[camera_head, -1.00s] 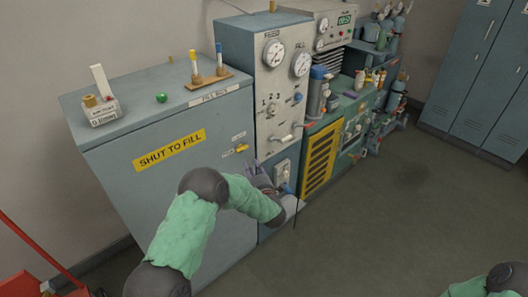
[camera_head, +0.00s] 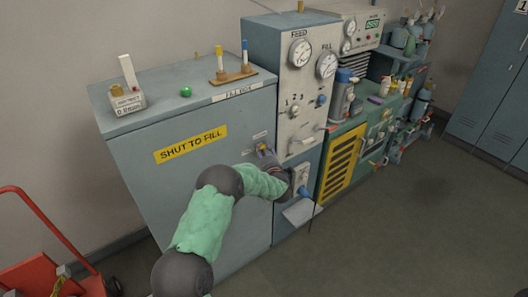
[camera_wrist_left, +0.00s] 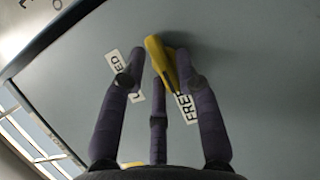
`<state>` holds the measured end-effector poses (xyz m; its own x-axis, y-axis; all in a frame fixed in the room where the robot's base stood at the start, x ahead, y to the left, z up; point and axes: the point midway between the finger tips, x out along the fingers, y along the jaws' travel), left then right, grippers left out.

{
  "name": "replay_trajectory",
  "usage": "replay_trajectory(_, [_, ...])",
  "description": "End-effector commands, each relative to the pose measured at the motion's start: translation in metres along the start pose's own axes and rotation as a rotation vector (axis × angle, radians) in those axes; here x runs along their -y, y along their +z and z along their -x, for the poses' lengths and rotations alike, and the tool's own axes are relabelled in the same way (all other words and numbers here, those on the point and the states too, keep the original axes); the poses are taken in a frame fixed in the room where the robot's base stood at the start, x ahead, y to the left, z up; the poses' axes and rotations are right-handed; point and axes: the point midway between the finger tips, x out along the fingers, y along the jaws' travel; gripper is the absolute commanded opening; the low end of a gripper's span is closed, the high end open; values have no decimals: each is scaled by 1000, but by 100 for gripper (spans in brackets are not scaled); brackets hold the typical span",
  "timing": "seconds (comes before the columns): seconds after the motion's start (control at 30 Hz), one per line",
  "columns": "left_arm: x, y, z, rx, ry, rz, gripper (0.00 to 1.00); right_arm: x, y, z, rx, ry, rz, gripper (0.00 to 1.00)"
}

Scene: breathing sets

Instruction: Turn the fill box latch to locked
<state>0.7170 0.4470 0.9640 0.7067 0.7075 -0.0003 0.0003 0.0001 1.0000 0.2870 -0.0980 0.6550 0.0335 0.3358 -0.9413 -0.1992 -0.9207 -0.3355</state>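The fill box (camera_head: 200,190) is the grey cabinet at left, with a yellow SHUT TO FILL label (camera_head: 190,144). Its small yellow latch (camera_head: 262,147) is at the upper right of the front. In the left wrist view the latch (camera_wrist_left: 157,55) slants down to the right, its lower part beside the FREE label (camera_wrist_left: 187,106). The LOCKED label (camera_wrist_left: 118,64) is to the left, partly hidden by a finger. My left gripper (camera_wrist_left: 160,62) is open, its fingers spread on either side of the latch; contact is unclear. It also shows in the head view (camera_head: 266,158). My right gripper is out of view.
A gauge panel (camera_head: 308,95) with knobs adjoins the fill box on the right. A green ball (camera_head: 186,91) and a small rack (camera_head: 233,75) sit on top of the box. A red cart (camera_head: 40,270) stands at lower left. The floor at right is clear.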

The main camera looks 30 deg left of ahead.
Motion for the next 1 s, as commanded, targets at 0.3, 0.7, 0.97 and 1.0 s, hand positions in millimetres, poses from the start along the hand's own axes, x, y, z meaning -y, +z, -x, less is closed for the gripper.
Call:
replay_trajectory(0.3, [0, 0, 0, 0, 0, 0, 0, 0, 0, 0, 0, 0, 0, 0])
replay_trajectory(0.7, [-2, 1, 0, 2, -27, -63, 0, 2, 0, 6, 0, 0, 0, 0])
replay_trajectory(0.97, [-5, 2, 0, 2, -97, -230, 0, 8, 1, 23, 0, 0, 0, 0])
replay_trajectory(1.0, [-5, 2, 0, 2, -111, -262, 0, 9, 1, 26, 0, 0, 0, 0])
